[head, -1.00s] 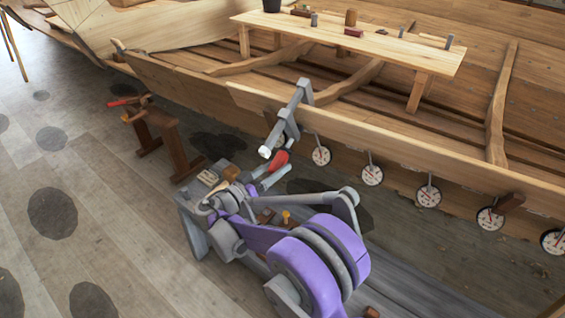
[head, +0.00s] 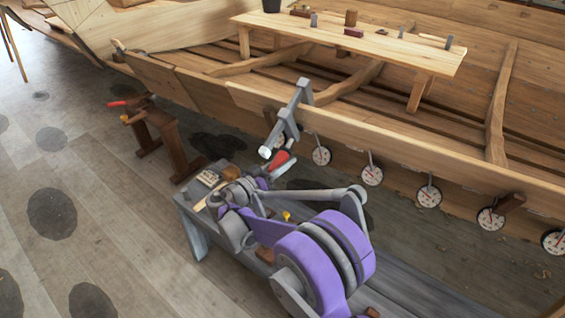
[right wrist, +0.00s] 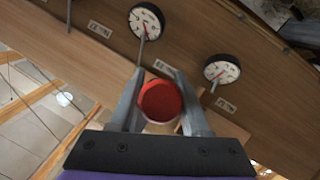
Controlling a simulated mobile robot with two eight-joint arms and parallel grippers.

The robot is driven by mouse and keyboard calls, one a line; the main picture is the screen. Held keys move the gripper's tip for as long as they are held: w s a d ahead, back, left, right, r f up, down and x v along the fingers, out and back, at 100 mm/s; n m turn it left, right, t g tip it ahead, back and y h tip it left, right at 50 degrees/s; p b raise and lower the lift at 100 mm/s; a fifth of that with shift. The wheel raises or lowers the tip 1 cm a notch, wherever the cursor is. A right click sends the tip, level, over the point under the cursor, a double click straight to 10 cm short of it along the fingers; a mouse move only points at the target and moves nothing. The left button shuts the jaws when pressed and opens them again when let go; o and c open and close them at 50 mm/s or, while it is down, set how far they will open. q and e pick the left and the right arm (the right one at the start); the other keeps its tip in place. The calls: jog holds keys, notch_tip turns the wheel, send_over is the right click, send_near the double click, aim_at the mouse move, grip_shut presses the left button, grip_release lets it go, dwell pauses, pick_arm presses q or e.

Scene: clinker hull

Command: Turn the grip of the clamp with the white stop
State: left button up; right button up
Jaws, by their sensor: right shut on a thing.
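The clamp (head: 286,118) is grey and sits over the top edge of the hull's near side. Its white stop (head: 264,152) shows at the lower left end. Its red grip (head: 279,159) hangs just right of the stop. My right gripper (head: 281,164) is shut on this grip, reaching it from below. In the right wrist view the grip (right wrist: 162,101) shows end-on as a red disc between the two grey fingers. The fingers partly hide the grip's sides. My left gripper is not in view.
Several round dials (head: 372,175) hang along the hull plank (head: 400,149) right of the clamp. A grey bench (head: 195,232) with small items stands below my right arm. A wooden stand (head: 165,135) with red and orange handles is at left. A plank table (head: 350,45) stands inside the hull.

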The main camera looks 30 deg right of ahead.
jog(key=shift+g, duration=0.3)
grip_shut()
jog(key=shift+s+n+g+h+b, duration=0.15)
jog(key=shift+n+g+h+b, duration=0.45)
jog(key=shift+n+g, duration=0.4)
jog(key=shift+s+r+n+g+h+b, duration=0.15)
jog(key=shift+n+g+h+b, duration=0.2)
jog(key=shift+n+g+h, duration=0.2)
jog(key=shift+r+n+g+h+b, duration=0.15)
jog(key=shift+n+g+h+b, duration=0.15)
jog(key=shift+n+g+h, duration=0.25)
jog(key=o, duration=1.2)
grip_release()
jog(key=v, duration=1)
jog(key=shift+a, duration=0.35)
